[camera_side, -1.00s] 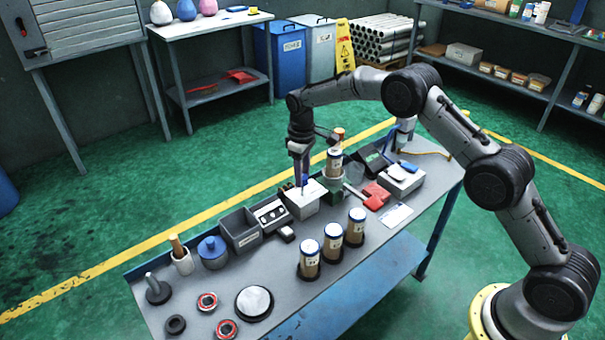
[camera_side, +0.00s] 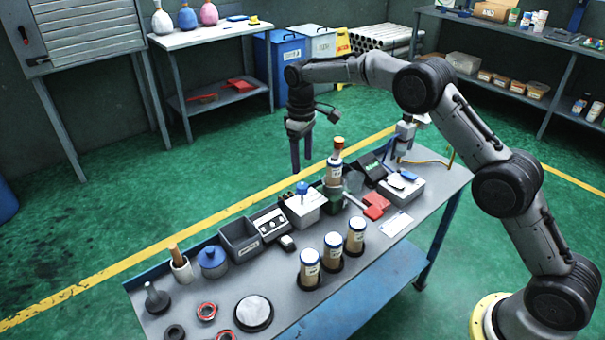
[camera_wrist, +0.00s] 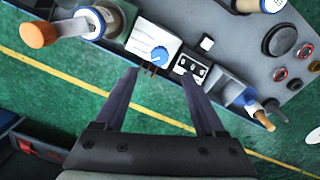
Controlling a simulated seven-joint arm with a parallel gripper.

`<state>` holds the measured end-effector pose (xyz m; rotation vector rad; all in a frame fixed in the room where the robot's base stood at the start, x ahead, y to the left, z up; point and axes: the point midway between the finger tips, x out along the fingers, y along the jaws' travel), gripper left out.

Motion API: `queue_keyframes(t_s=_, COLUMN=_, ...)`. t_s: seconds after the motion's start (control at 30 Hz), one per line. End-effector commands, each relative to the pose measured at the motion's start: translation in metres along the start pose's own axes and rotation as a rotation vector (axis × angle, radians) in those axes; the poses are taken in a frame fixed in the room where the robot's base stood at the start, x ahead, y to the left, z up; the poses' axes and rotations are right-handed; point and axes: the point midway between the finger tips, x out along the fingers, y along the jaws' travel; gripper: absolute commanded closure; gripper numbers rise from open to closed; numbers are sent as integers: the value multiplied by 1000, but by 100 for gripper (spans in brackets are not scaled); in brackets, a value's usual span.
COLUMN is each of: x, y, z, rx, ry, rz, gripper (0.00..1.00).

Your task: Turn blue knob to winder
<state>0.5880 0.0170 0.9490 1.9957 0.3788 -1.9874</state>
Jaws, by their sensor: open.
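The blue knob (camera_side: 302,187) sits on top of a light grey box (camera_side: 304,211) at the back edge of the bench. In the wrist view the blue knob (camera_wrist: 159,53) shows on the white top of the box (camera_wrist: 150,32), ahead of the fingers. My gripper (camera_side: 302,166) is open and empty, raised above and behind the box, with its fingers pointing down. In the wrist view my gripper (camera_wrist: 158,72) shows its two fingers wide apart, with nothing between them. The knob is clear of the fingers. Any winder marking is too small to read.
Three capped cylinders (camera_side: 333,250) stand in front.

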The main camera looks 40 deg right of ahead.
Motion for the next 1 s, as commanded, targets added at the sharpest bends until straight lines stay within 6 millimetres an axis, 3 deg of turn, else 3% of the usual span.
queue_keyframes(t_s=0.1, x=-24, y=0, z=-1, rx=0, ry=3, rz=1, gripper=28)
queue_keyframes(t_s=0.3, x=-46, y=0, z=0, rx=0, ry=1, rz=0, gripper=28)
queue_keyframes(t_s=0.77, x=-54, y=1, z=0, rx=1, ry=4, rz=2, gripper=28)
queue_keyframes(t_s=0.87, x=-75, y=2, z=0, rx=3, ry=38, rz=14, gripper=28)
queue_keyframes(t_s=1.0, x=-138, y=1, z=14, rx=10, ry=120, rz=46, gripper=28)
